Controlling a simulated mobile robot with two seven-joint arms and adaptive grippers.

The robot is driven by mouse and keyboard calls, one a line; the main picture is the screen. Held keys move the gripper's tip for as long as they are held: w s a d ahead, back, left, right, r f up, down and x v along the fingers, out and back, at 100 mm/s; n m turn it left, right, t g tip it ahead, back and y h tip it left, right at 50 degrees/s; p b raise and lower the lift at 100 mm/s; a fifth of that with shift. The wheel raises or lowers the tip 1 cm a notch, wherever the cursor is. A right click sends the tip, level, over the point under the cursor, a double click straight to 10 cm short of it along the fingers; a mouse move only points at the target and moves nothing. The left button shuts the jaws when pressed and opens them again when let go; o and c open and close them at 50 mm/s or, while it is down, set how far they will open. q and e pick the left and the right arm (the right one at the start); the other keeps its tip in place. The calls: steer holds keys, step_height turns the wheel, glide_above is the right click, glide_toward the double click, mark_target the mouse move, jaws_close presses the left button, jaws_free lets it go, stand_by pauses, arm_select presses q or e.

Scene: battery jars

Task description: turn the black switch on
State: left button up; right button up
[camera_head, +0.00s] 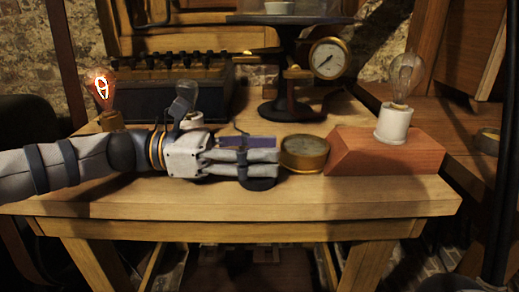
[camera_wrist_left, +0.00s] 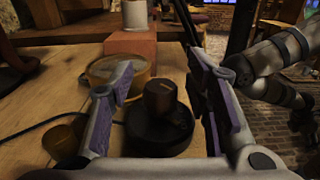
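The black switch has a round base and an upright knob. In the left wrist view its knob (camera_wrist_left: 160,97) stands between the two fingers of my left gripper (camera_wrist_left: 162,78), with a visible gap on each side. In the head view only the edge of the switch base (camera_head: 262,184) shows below the fingers, and the knob is hidden. My left gripper (camera_head: 260,158) is open, lying low across the table from the left, with purple pads on its fingers. The right gripper is not clearly visible.
A brass gauge (camera_head: 304,153) sits just right of the switch. Beyond it an unlit bulb (camera_head: 404,74) stands on a reddish wooden block (camera_head: 350,152). A lit bulb (camera_head: 102,88) is at the left. The table front (camera_head: 330,195) is clear.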

arm_select(q)
steer(key=a, duration=0.7)
steer(key=shift+a, duration=0.3)
